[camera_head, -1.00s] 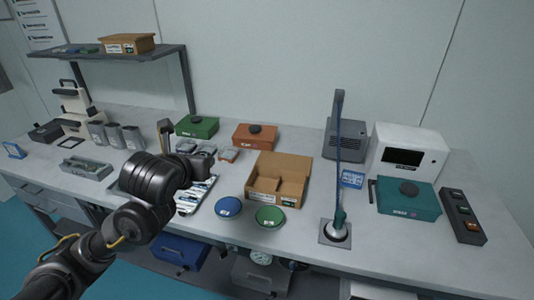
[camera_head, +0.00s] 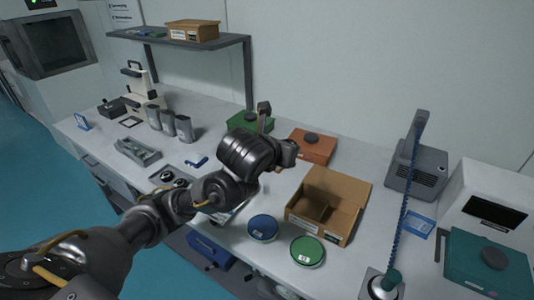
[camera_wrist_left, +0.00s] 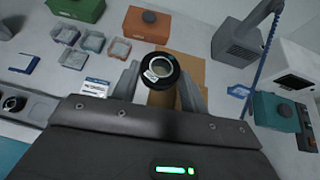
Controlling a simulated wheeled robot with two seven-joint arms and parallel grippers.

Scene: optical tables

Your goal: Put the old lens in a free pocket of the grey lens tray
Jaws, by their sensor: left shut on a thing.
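The old lens, a black ring with a pale label (camera_wrist_left: 159,70), is held between the two fingertips of my left gripper (camera_wrist_left: 159,75) in the wrist view. In the head view the forearm and wrist hide the lens, and the jaws do not show clearly. The grey lens tray (camera_head: 157,179) lies on the bench left of my forearm, with round black lenses in some pockets. My arm covers its right part, so I cannot tell every pocket. The tray's edge also shows at the left of the wrist view (camera_wrist_left: 38,108). My right gripper is not in view.
An open brown carton (camera_head: 345,187) stands right of my wrist, with a blue round tin (camera_head: 263,227) and a green one (camera_head: 308,250) in front. Green (camera_wrist_left: 77,8) and orange (camera_wrist_left: 147,24) cases stand behind several small clear boxes (camera_wrist_left: 93,42). A grey partitioned tray (camera_head: 138,151) lies farther left.

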